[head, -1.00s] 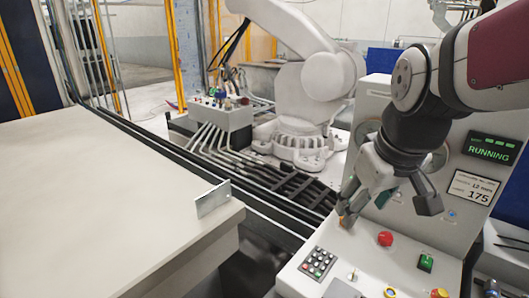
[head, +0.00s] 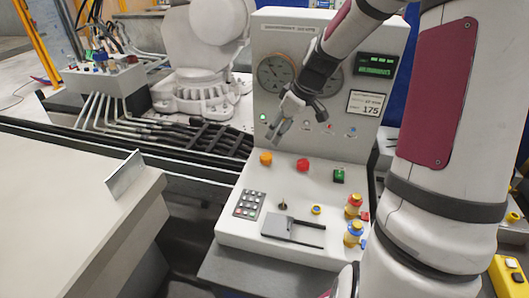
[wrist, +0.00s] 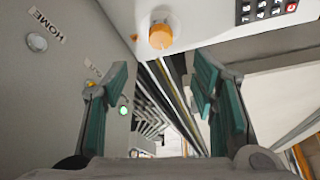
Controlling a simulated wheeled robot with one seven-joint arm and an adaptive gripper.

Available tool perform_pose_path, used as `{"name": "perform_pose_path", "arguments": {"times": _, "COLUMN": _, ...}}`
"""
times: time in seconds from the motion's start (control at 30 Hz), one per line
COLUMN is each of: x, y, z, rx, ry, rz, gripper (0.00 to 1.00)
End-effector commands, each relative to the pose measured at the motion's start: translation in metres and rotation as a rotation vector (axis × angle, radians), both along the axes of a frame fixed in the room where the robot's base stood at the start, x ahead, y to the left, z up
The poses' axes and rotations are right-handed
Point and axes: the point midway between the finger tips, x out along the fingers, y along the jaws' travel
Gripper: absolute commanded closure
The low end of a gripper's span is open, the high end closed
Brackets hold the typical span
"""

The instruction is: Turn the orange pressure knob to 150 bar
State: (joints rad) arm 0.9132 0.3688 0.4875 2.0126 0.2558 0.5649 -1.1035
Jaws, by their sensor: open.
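The orange knob (head: 265,158) stands on the left of the console's sloping top, beside a red button. It also shows in the wrist view (wrist: 160,36), top centre, beyond my fingertips. My gripper (head: 276,133) is open and empty, above and slightly right of the knob, in front of the upright panel. In the wrist view its teal-padded fingers (wrist: 160,80) are wide apart, with the knob not between them. The left pressure gauge (head: 275,73) is visible, but its reading is too small to tell. The right gauge is largely hidden behind my arm.
The red button (head: 303,165), green switch (head: 339,175) and keypad (head: 249,204) are near the knob. A display (head: 374,66) is above a card (head: 366,104) marked 175. A pale table (head: 60,220) with an upright metal plate (head: 125,177) is at left.

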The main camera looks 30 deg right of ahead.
Motion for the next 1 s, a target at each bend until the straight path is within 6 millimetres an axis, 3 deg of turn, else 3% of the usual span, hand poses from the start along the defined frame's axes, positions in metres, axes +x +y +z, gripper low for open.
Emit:
{"name": "perform_pose_path", "arguments": {"times": 0.5, "x": 0.033, "y": 0.017, "z": -0.091, "rx": 0.002, "ry": 0.003, "rz": 0.001, "gripper": 0.47}}
{"name": "perform_pose_path", "arguments": {"times": 0.7, "x": 0.04, "y": 0.02, "z": -0.109, "rx": 0.001, "ry": 0.003, "rz": 0.0, "gripper": 0.47}}
{"name": "perform_pose_path", "arguments": {"times": 1.0, "x": 0.042, "y": 0.02, "z": -0.113, "rx": 0.0, "ry": 0.002, "rz": -0.001, "gripper": 0.47}}
